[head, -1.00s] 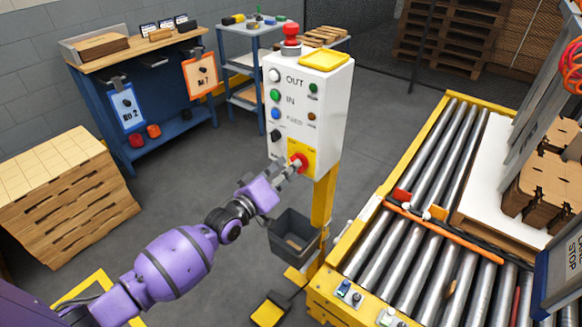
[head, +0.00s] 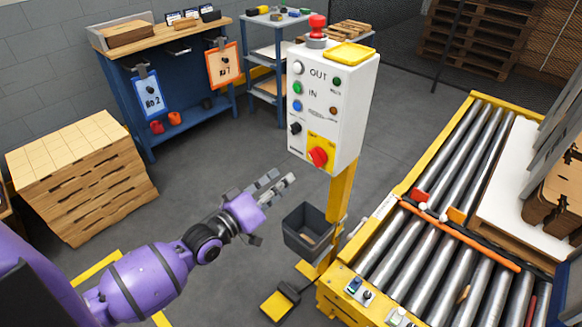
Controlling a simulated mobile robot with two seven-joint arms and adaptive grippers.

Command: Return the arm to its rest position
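My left gripper (head: 277,184) is in front of and below the control box, apart from it, with nothing between its fingers. Its two grey fingers show a gap between them. The purple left arm comes in from the lower left. The white control box (head: 334,105) stands on a yellow post (head: 341,190). My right gripper is not in view.
A roller conveyor (head: 395,222) fills the right. A pile of tan blanks (head: 82,180) is at left, and a blue workbench (head: 180,131) is behind. Grey floor lies open between.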

